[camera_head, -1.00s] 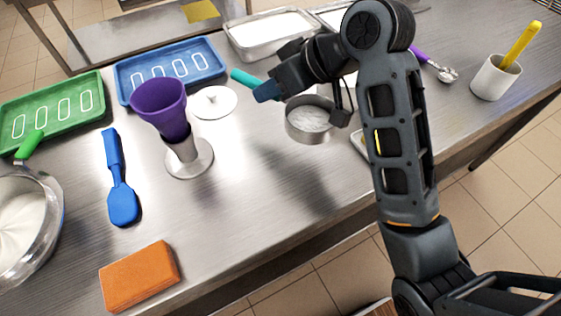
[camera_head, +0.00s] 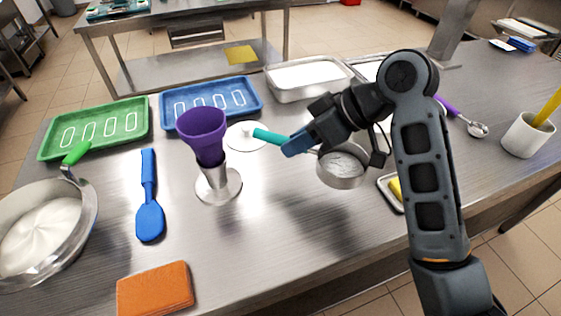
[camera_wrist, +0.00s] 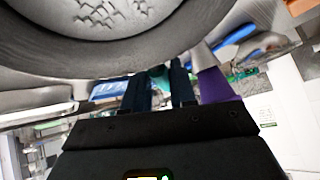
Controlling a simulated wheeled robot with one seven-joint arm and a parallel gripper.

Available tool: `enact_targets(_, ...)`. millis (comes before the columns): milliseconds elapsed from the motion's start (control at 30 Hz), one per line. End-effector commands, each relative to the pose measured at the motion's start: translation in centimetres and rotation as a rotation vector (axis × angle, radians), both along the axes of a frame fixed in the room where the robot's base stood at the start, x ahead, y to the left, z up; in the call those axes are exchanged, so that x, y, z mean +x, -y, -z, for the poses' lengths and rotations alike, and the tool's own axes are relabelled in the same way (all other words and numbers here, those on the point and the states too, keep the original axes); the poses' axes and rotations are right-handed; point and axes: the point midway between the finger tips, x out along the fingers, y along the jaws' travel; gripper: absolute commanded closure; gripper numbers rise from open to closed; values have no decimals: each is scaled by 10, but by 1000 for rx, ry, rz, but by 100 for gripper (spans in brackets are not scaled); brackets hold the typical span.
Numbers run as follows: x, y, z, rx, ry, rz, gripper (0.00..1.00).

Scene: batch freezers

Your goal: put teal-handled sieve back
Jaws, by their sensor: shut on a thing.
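The teal-handled sieve (camera_head: 342,168) is in my gripper (camera_head: 303,143), above the steel table. Its teal handle (camera_head: 271,137) sticks out to the left of the fingers, and its round metal drum hangs to the right. In the wrist view the sieve drum (camera_wrist: 100,45) fills the top left, with white stuff on its mesh. The gripper fingers (camera_wrist: 160,88) also show there, shut around the teal handle (camera_wrist: 160,75). The exact contact is partly hidden.
A purple funnel (camera_head: 203,135) stands in a metal holder left of the sieve. A white round lid (camera_head: 240,136) lies behind. Blue tray (camera_head: 212,100), green tray (camera_head: 95,130), blue spatula (camera_head: 149,205), orange sponge (camera_head: 155,289), steel bowl (camera_head: 85,225) and white cup (camera_head: 525,136) stand around.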

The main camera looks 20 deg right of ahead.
Motion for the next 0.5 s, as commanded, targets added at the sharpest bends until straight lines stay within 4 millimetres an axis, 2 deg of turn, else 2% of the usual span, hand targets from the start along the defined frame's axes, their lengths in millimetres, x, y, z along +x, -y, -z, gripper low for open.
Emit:
enact_targets(33, 4, -10, 5, 1, -3, -4, 100)
enact_targets(200, 15, -30, 19, 1, -2, -2, 100)
enact_targets(367, 19, -36, 26, 0, -1, 1, 100)
enact_targets(500, 18, -36, 38, 2, -4, 3, 100)
